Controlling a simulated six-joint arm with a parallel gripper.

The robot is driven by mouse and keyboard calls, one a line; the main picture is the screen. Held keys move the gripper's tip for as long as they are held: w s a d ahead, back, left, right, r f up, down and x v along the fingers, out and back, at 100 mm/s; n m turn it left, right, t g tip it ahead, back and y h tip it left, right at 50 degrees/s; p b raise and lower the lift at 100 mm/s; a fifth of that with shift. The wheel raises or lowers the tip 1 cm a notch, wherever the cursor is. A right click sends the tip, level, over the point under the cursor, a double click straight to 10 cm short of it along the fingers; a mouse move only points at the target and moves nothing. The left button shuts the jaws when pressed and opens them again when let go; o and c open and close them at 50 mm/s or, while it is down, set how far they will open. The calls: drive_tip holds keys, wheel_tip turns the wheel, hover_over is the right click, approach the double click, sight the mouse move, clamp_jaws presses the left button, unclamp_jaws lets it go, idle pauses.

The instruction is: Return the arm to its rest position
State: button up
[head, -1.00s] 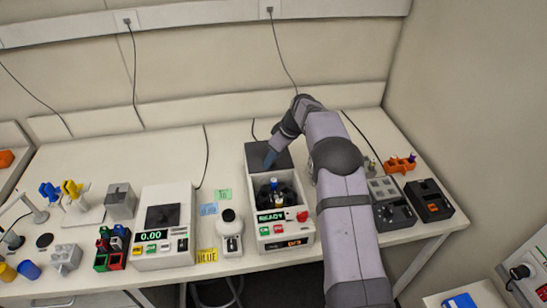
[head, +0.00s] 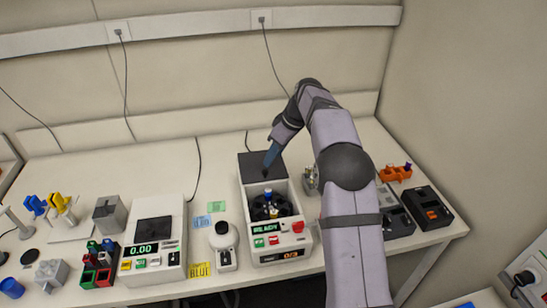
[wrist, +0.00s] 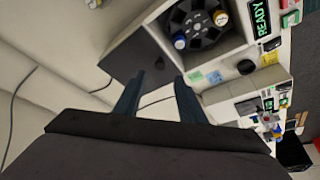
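My gripper (head: 269,163) hangs in front of the dark raised lid of the white shaker machine (head: 300,245), above and behind its open chamber. In the wrist view my gripper (wrist: 159,76) shows two dark blue fingers set apart with nothing between them. The chamber holds a dark round rotor (wrist: 198,28) with a blue-capped tube (wrist: 180,42) and a yellow-capped tube (wrist: 220,18). The machine's green display reads READY. My arm reaches in from the lower right and covers part of the bench right of the machine.
A white balance (head: 155,235) reading 0.00 and a small white device (head: 224,245) stand left of the machine. A tube rack (head: 98,265) is farther left. Dark boxes (head: 428,208) and an orange rack (head: 395,173) stand right of my arm. The back wall is close behind.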

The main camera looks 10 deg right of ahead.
idle(0.3)
drive_tip(key=s+f+m+g+h, duration=0.1)
drive_tip(key=s+f+m, duration=0.1)
drive_tip(key=s, duration=1.1)
drive_tip(key=s+f+m+g+h, duration=0.1)
drive_tip(key=s+f+m, duration=0.2)
drive_tip(key=s, duration=0.9)
drive_tip(key=s+f+m+g+h, duration=0.1)
drive_tip(key=s+f+m, duration=0.2)
drive_tip(key=s, duration=1)
drive_tip(key=shift+s+a+m, duration=0.35)
drive_tip(key=shift+m, duration=0.15)
drive_tip(key=shift+f, duration=0.15)
wheel_tip(320, 180, down, 12)
drive_tip(key=b, duration=1.2)
idle(1.5)
